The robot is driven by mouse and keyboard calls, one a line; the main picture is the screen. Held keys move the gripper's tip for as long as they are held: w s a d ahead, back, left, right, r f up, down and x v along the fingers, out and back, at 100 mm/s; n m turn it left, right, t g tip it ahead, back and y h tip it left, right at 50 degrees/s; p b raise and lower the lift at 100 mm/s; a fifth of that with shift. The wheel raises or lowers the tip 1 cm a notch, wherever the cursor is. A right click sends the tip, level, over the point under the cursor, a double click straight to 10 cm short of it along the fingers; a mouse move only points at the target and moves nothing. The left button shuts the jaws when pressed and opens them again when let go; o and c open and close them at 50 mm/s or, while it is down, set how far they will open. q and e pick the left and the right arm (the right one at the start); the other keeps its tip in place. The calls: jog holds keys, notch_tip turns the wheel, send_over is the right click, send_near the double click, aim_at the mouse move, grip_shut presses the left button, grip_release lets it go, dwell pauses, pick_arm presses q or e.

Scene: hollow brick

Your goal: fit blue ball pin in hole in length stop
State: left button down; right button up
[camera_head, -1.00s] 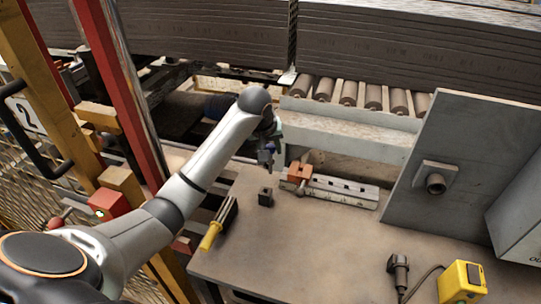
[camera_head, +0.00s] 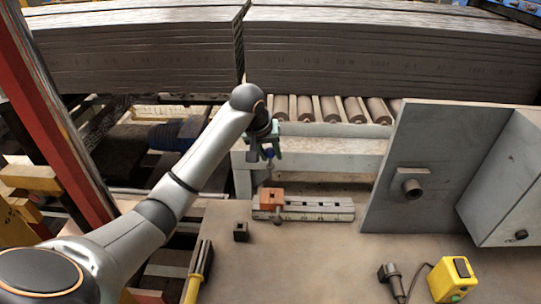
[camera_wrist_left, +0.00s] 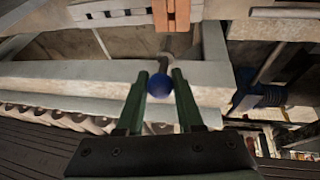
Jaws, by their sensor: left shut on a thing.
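My left gripper (camera_head: 268,150) is shut on the blue ball pin (camera_head: 270,154). In the left wrist view, the blue ball (camera_wrist_left: 160,86) sits between the green fingertips (camera_wrist_left: 160,92). The pin's thin grey shank points away from the gripper, toward the length stop. The length stop is an orange block (camera_head: 271,195) on a grey slotted rail (camera_head: 325,208). It also shows at the top of the left wrist view (camera_wrist_left: 171,14). In the head view the pin appears just above the stop, with a gap between them. My right gripper is out of view.
A small black block (camera_head: 241,232) and a yellow-handled tool (camera_head: 195,272) lie left on the bench (camera_head: 310,255). A grey panel (camera_head: 430,150) with a pipe stub stands right. A black device (camera_head: 392,275) and a yellow box (camera_head: 453,279) lie in front. The bench middle is clear.

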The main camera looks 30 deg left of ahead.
aim_at(271, 164)
pick_arm(q)
jog(key=shift+w+d+r, duration=0.1)
jog(key=shift+w, duration=0.1)
jog(key=shift+f, duration=2.8)
jog(key=shift+r, duration=0.1)
jog(key=shift+f+b, duration=0.7)
jog(key=shift+f, duration=2.1)
jog(key=shift+c, duration=2.3)
grip_release()
